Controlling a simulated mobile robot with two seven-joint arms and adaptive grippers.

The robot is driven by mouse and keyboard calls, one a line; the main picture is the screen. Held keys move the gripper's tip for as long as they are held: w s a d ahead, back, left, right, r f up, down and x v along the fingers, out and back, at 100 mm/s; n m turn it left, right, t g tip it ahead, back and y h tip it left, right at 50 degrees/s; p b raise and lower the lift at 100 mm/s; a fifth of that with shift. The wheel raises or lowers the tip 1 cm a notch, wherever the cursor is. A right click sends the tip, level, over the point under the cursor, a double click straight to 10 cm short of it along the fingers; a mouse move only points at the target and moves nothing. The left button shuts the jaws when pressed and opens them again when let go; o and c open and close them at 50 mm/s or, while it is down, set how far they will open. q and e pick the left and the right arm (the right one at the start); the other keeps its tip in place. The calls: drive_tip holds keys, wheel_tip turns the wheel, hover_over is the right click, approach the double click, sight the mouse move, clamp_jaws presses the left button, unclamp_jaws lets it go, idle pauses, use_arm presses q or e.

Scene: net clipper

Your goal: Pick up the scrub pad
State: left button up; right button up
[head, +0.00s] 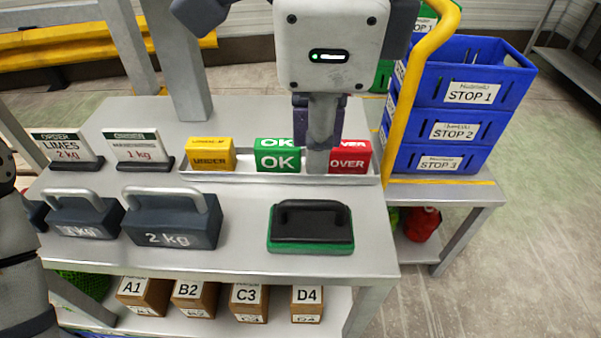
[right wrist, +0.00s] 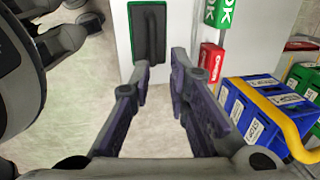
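The scrub pad (head: 310,222) has a green base and a black top with a black handle. It lies on the grey table (head: 240,258), near the front right in the head view. In the right wrist view the scrub pad (right wrist: 149,32) is at the top, beyond the fingertips. My right gripper (head: 318,160) points down at upper centre, apart from the pad and overlapping the sign tray in the picture. The right wrist view shows its fingers (right wrist: 161,66) spread apart with nothing between them. My left arm shows at the left edge; its gripper is out of view.
Two dark weights (head: 172,218) stand left of the pad. A white tray (head: 240,177) with yellow, green and red signs is behind it. Blue crates (head: 465,97) and a yellow rail (head: 405,95) are at right. Bare tabletop separates weights and pad.

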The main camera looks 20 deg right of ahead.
sight(315, 203)
drive_tip(key=f, duration=0.7)
drive_tip(key=w+f, duration=0.1)
drive_tip(key=f, duration=0.3)
drive_tip(key=shift+d, duration=0.2)
clamp_jaws()
